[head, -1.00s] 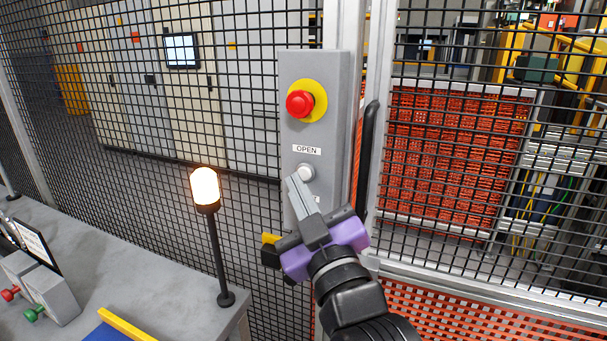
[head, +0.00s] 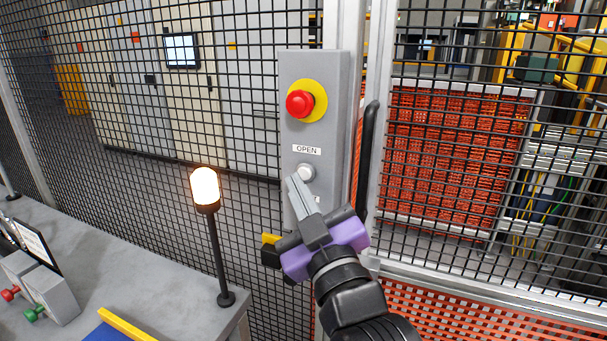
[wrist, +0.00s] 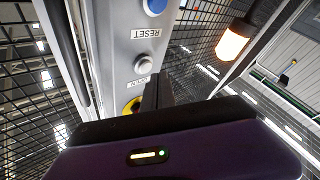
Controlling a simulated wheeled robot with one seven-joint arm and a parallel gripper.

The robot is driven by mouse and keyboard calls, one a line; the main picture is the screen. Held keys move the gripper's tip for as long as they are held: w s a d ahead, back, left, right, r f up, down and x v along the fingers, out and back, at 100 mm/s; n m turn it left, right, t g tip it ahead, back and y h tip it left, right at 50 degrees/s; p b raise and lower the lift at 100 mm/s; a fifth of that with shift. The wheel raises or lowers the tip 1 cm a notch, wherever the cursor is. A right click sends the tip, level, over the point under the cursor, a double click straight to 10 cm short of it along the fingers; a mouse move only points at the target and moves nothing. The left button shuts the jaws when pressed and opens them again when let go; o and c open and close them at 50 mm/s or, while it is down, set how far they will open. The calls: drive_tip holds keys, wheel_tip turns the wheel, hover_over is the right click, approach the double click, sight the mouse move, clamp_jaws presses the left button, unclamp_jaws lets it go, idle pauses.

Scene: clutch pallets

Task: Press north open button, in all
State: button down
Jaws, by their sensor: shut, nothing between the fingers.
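A grey control box (head: 335,110) is mounted on the fence post. It has a red mushroom button (head: 300,104) on a yellow ring at the top and a white button (head: 306,172) under an OPEN label (head: 307,150). My gripper (head: 293,181) is shut and empty, its fingertips just below and left of the white button. I cannot tell whether they touch it. In the wrist view the closed fingers (wrist: 157,85) are beside the white button (wrist: 144,63). A blue button (wrist: 155,6) beside a RESET label shows there; my gripper hides it in the head view.
A lit lamp (head: 205,188) on a black pole stands at the corner of the grey table (head: 150,265), left of my gripper. Black mesh fence (head: 130,175) runs behind it. A black handle (head: 367,150) is right of the box. Grey boxes with red and green knobs sit at lower left.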

drive_tip(key=shift+w+d, duration=0.1)
drive_tip(key=shift+w, duration=0.05)
drive_tip(key=shift+w+d, duration=0.1)
drive_tip(key=shift+w, duration=0.2)
drive_tip(key=shift+w+d, duration=0.15)
drive_tip(key=shift+w, duration=0.3)
idle(0.8)
drive_tip(key=shift+s, duration=0.1)
drive_tip(key=shift+s+a, duration=0.3)
drive_tip(key=shift+s, duration=0.45)
drive_tip(key=s, duration=0.1)
drive_tip(key=s+a, duration=0.1)
drive_tip(key=s, duration=0.1)
drive_tip(key=s+p, duration=0.1)
drive_tip(key=shift+s+a, duration=0.35)
drive_tip(key=shift+s, duration=0.05)
idle(0.6)
